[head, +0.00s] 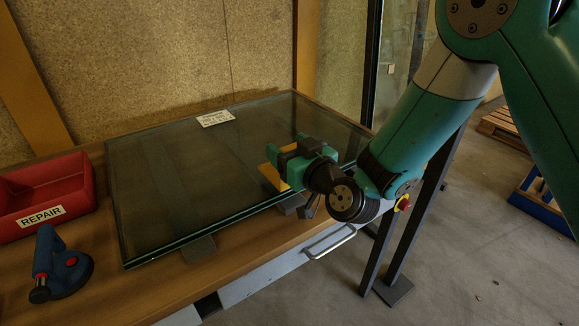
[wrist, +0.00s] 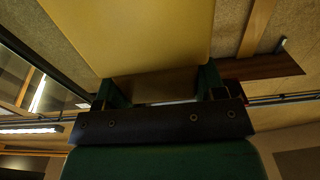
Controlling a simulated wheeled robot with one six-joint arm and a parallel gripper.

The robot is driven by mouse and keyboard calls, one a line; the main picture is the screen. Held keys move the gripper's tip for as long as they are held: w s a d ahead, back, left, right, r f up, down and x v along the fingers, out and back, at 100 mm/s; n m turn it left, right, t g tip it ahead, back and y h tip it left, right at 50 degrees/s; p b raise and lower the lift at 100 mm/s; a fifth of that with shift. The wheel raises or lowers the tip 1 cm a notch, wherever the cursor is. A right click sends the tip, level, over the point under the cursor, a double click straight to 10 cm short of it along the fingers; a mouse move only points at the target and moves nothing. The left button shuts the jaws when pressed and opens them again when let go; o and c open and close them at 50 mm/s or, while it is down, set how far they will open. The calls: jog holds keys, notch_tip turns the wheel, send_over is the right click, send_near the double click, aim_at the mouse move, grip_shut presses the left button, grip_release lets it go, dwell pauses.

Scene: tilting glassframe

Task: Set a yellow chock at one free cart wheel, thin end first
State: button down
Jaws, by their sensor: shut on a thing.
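My gripper (head: 287,160) is shut on a yellow chock (head: 272,177), above the right front part of the glass pane in the head view. Its fingers hide much of the chock there. In the wrist view the chock (wrist: 135,38) is a broad yellow face at the top, between the two green fingers of my gripper (wrist: 160,88). I cannot tell which end of the chock is the thin one. No cart wheel shows in either view.
The glass pane (head: 160,190) lies on grey pads on a wooden bench (head: 225,262) and bears a white label. A red REPAIR bin (head: 45,205) and a blue suction cup (head: 62,265) stand at left. Open floor (head: 450,260) lies right, with pallets beyond.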

notch_tip(320, 180, down, 3)
jog(key=shift+r+b, duration=0.2)
jog(key=shift+b, duration=0.55)
jog(key=shift+r, duration=0.2)
jog(key=shift+f, duration=0.2)
jog(key=shift+c, duration=1)
grip_release()
